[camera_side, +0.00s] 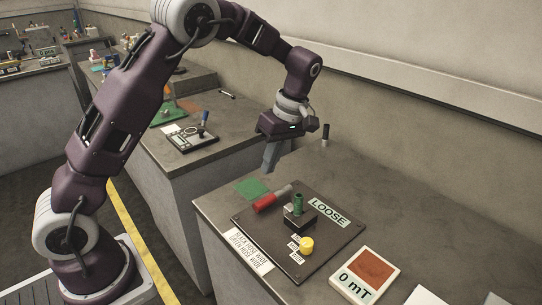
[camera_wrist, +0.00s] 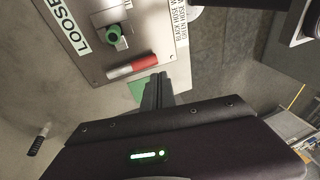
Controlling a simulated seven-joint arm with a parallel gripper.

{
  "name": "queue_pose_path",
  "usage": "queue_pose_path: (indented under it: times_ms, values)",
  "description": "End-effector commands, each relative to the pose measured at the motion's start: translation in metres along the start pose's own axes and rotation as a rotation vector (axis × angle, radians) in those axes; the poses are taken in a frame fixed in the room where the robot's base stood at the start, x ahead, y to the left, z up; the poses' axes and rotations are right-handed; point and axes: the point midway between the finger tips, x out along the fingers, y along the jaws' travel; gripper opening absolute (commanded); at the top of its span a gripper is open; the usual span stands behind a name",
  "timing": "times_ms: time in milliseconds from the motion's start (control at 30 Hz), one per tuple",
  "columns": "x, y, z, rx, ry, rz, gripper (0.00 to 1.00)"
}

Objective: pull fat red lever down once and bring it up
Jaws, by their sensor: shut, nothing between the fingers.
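The fat red lever (camera_side: 266,202) lies at the back left of a dark fixture plate (camera_side: 325,250), with a grey section at its right end. In the wrist view the red lever (camera_wrist: 145,63) lies just beyond my fingertips, near the plate's edge. My gripper (camera_side: 270,158) is shut and empty, pointing down behind the plate, above and apart from the lever. In the wrist view its fingers (camera_wrist: 157,85) are together and touch nothing that I can see.
A green cylinder (camera_side: 298,203) stands on a block beside the lever, with a yellow knob (camera_side: 306,245) in front. A LOOSE label (camera_side: 328,212) and a 0 mT panel (camera_side: 364,275) are to the right. A dark cylinder (camera_side: 325,135) stands behind. A green patch (camera_side: 252,188) lies left.

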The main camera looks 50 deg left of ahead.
Motion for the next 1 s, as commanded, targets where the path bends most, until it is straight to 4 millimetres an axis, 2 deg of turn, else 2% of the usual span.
queue_pose_path:
  times_ms: [133,400,433,533,567,667,700,833,900,1000]
  values:
    - [-0.021,-0.004,0.0,0.0,0.0,0.002,0.0]
    - [-0.025,-0.006,0.0,0.0,0.0,0.0,0.0]
    - [-0.025,-0.006,0.0,0.0,0.0,0.0,0.02]
    - [-0.019,-0.004,-0.001,0.077,0.001,0.009,0.22]
    - [-0.014,-0.003,-0.001,0.147,0.003,0.018,0.28]
    - [0.011,0.004,-0.002,0.519,0.021,0.063,0.47]
    - [0.022,0.007,-0.003,0.69,0.035,0.084,0.47]
    - [0.05,0.012,-0.002,1.176,0.098,0.137,0.47]
    - [0.059,0.014,-0.002,1.356,0.13,0.152,0.47]
    - [0.067,0.015,-0.001,1.493,0.157,0.162,0.47]
